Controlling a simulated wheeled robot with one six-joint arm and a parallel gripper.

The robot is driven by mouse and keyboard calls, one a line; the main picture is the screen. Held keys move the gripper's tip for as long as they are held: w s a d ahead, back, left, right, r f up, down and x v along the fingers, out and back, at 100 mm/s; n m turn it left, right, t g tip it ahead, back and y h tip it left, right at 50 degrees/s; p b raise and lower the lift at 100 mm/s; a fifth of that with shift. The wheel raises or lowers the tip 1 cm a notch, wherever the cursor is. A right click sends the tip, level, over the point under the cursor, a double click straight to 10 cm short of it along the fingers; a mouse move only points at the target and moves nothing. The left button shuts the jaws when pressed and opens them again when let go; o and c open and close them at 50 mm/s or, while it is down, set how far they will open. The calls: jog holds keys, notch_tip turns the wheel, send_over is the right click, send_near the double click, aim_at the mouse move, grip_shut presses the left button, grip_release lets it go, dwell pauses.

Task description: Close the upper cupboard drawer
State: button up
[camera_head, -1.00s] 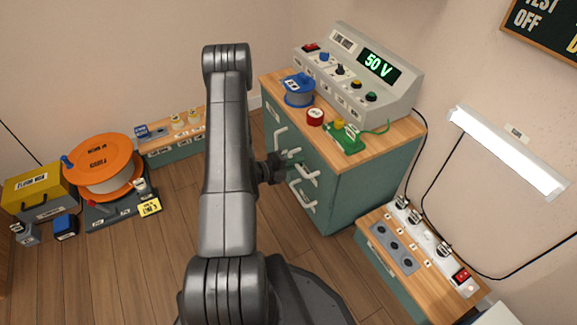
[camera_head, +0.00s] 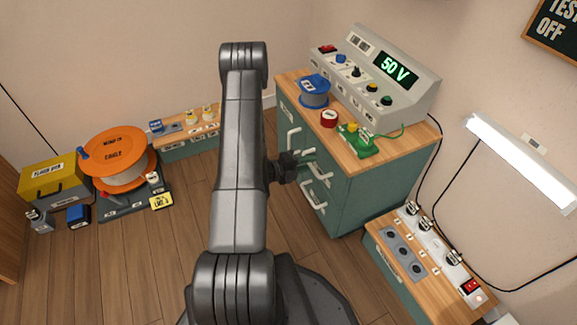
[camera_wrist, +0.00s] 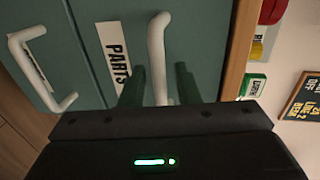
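The teal cupboard (camera_head: 358,187) with a wooden top stands right of my arm. Its front has white bar handles. My gripper (camera_head: 290,167) is at the cupboard front, beside the upper drawer handle (camera_head: 321,172); the lower drawer handle (camera_head: 314,199) is below. In the wrist view, the upper drawer front carries a PARTS label (camera_wrist: 113,55) and a white handle (camera_wrist: 158,50). My two dark green fingers (camera_wrist: 158,88) are apart, one on each side of this handle in the picture. Contact with it cannot be told. How far the drawer stands out is unclear.
A low bench with sockets (camera_head: 405,250) is at the right. An orange reel (camera_head: 113,155) stands at the left. Wooden floor between is clear.

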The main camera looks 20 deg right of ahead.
jog(key=p+v, duration=0.2)
jog(key=v, duration=1)
jog(key=shift+a+p, duration=0.2)
jog(key=shift+p, duration=0.2)
jog(key=shift+d, duration=0.1)
jog(key=b+x, duration=0.3)
jog(key=x, duration=1)
jog(key=shift+d, duration=0.2)
jog(key=shift+a, duration=0.15)
